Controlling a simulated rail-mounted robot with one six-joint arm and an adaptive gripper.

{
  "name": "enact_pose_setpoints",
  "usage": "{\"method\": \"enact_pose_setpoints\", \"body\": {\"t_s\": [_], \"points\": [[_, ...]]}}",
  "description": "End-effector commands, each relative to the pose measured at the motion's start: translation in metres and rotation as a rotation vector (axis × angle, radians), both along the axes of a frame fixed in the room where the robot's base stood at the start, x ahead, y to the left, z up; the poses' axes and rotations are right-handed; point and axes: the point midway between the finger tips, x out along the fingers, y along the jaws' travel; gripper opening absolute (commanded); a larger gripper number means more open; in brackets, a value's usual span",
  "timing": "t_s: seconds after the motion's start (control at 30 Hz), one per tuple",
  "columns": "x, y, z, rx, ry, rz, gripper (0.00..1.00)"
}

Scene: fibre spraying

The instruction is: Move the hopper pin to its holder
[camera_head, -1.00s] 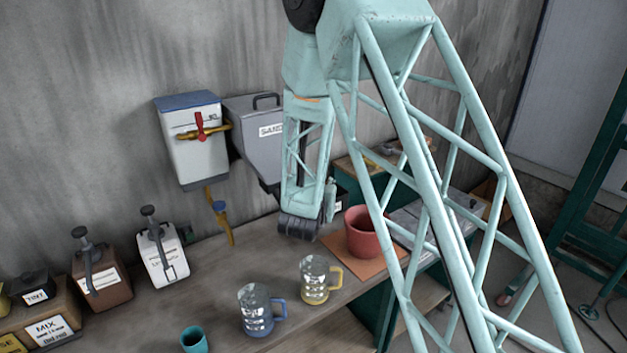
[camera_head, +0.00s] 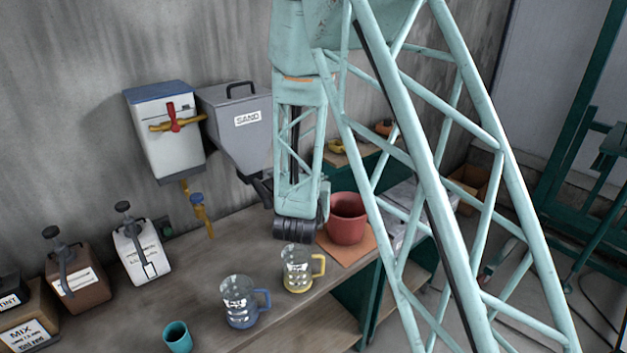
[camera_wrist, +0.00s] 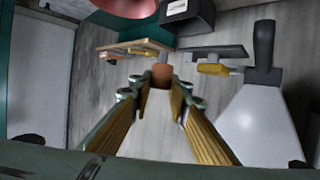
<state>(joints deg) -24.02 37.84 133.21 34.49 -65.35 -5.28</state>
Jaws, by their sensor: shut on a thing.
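My gripper (camera_wrist: 162,92) shows in the wrist view, its two gold-and-green fingers closing in on a small orange-brown piece (camera_wrist: 162,75) at the tips. This piece seems to be the hopper pin; its far end is hard to make out. In the head view my arm's lattice links hide the gripper and the pin, and the dark wrist end hangs over the bench beside the red pot. A grey hopper marked SAND (camera_head: 235,125) hangs on the wall left of my arm. I cannot make out the pin's holder for certain.
The bench (camera_head: 205,275) carries a red pot (camera_head: 346,220), a yellow-handled jug (camera_head: 297,270), a blue-handled jug (camera_head: 238,303) and a teal cup (camera_head: 177,337). A white dispenser (camera_head: 163,135) is on the wall.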

Motion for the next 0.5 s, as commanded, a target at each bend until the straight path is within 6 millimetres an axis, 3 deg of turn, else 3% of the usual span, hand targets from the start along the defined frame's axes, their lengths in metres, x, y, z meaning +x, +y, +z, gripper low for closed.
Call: {"method": "enact_pose_setpoints", "body": {"t_s": [0.5], "points": [[0.0002, 0.0001, 0.0044, 0.0, -0.001, 0.0, 0.06]]}}
